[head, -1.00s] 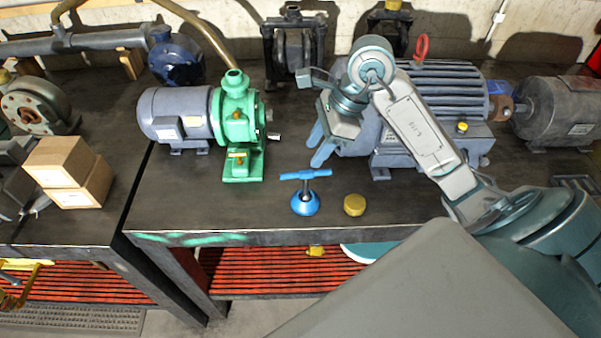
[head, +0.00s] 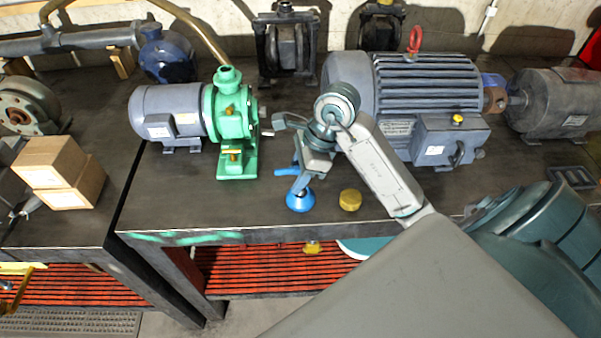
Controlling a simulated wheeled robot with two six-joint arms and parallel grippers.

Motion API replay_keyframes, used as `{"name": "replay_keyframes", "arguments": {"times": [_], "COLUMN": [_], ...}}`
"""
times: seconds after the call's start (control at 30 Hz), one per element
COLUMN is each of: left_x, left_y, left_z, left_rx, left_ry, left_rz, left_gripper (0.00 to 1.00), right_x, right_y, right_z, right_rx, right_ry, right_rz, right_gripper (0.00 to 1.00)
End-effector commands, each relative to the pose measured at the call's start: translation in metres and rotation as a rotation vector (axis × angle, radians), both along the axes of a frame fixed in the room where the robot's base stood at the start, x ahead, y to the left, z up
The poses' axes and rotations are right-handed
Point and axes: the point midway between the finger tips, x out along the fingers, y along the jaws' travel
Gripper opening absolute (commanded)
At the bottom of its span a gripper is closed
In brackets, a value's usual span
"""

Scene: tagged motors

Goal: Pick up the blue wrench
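The blue wrench (head: 285,171) is a T-shaped bar standing upright on a round blue base (head: 300,202) near the front edge of the dark workbench. My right gripper (head: 297,186) points down at the wrench and covers most of its bar and stem. Only the left end of the bar and the base show clearly. The fingers overlap the wrench in the picture, and I cannot tell whether they touch or grip it. My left gripper is not in view.
A green pump (head: 233,125) with a grey motor stands left of my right gripper. A large grey-blue motor (head: 425,85) stands behind my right arm. A yellow cap (head: 350,200) lies right of the blue base. Cardboard boxes (head: 57,170) sit at the left.

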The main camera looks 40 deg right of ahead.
Motion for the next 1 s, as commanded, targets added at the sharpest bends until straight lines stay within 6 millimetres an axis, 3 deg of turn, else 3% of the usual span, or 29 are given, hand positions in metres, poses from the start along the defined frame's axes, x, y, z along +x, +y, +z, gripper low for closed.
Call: {"name": "replay_keyframes", "arguments": {"times": [0.2,0.4,0.77,1.0], "left_x": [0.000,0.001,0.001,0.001], "left_y": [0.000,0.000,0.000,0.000], "left_z": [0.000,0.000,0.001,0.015], "left_rx": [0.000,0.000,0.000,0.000], "left_ry": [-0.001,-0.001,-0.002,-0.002], "left_rz": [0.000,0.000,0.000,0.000], "left_gripper": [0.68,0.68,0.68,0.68], "right_x": [0.000,0.000,0.000,0.000], "right_y": [0.000,0.000,0.000,0.000], "right_z": [0.000,0.000,0.001,0.015], "right_rx": [-0.001,-0.001,-0.001,-0.001], "right_ry": [0.000,0.000,-0.001,-0.001], "right_rz": [0.000,0.000,0.001,0.001], "right_gripper": [0.38,0.00,0.00,0.00]}}
